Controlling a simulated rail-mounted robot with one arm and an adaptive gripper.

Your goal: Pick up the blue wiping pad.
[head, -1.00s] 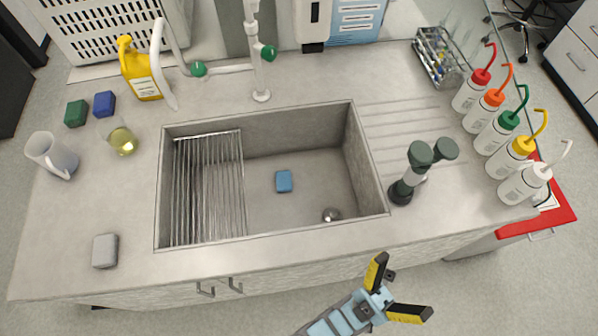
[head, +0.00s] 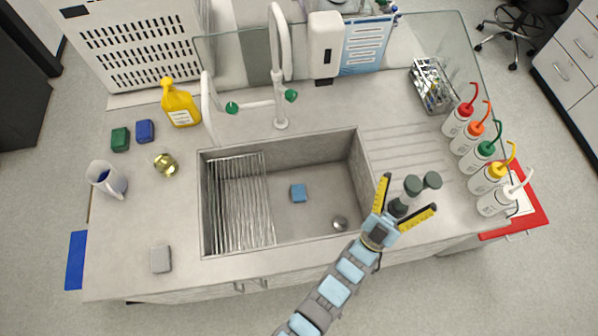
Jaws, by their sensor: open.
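A light blue pad (head: 299,193) lies flat on the floor of the sink, right of the wire rack. A darker blue block-shaped pad (head: 145,131) lies on the counter at the back left, close beside a green one (head: 120,139). I cannot tell from looks alone which blue one is the wiping pad. My gripper (head: 409,193) is open and empty, with its yellow-faced fingers spread near the sink's right front corner. It is right of the light blue pad and well apart from both blue pads.
The sink (head: 290,252) has a wire rack (head: 243,200) at its left. Several wash bottles (head: 484,155) line the right side. A tap (head: 279,90) rises behind the sink. A grey pad (head: 160,259) lies front left.

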